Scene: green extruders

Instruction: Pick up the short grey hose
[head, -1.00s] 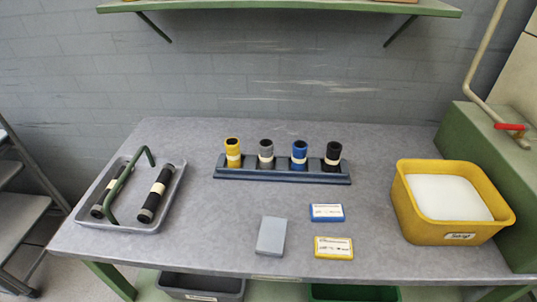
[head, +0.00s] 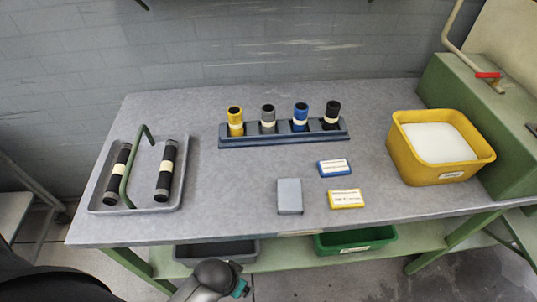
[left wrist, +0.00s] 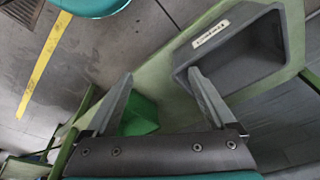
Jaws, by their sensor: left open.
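The short grey hose (head: 268,119) stands upright in the dark rack (head: 283,134) on the table, with a pale band around it. It is second from the left, between a yellow hose (head: 235,121) and a blue hose (head: 300,117); a black hose (head: 332,114) stands at the right end. My left arm shows at the bottom of the head view, below the table's front edge. In the left wrist view my left gripper (left wrist: 160,92) is open and empty, with a grey bin (left wrist: 250,65) beyond its fingers. My right gripper is in neither view.
A grey tray (head: 93,190) at the table's left holds two black hoses and a green handle. A grey block (head: 290,196), a blue card (head: 334,167) and a yellow card (head: 346,199) lie before the rack. A yellow tub (head: 402,153) stands right. Bins sit under the table.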

